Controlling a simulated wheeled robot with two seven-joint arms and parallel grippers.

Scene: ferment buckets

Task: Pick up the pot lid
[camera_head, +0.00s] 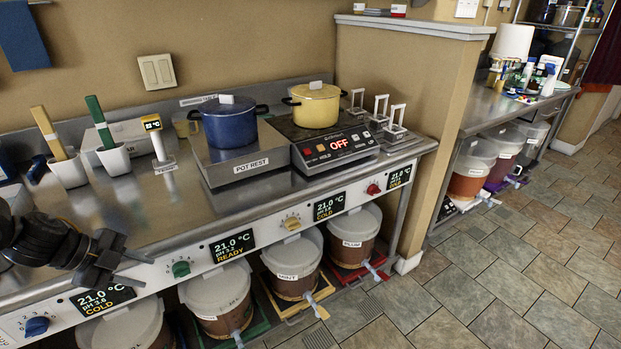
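A blue pot (229,128) stands on the raised pot rest (236,162), with a blue lid (227,105) on top that has a pale block-like handle. A yellow pot (316,112) stands on the black cooker (322,145), whose display reads OFF. Its yellow lid (315,92) is on and also has a pale handle. My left gripper (148,272) is at the lower left, at the counter's front edge, well left of and nearer than both pots. Its two dark fingers are apart with nothing between them. My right gripper is not in view.
Green-handled (100,123) and yellow-handled (49,133) tools stand in white holders at the left. A small display stand (156,140) is left of the pot rest. Metal frames (379,108) stand right of the cooker. Lidded buckets (294,262) sit below the counter. The front counter is mostly clear.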

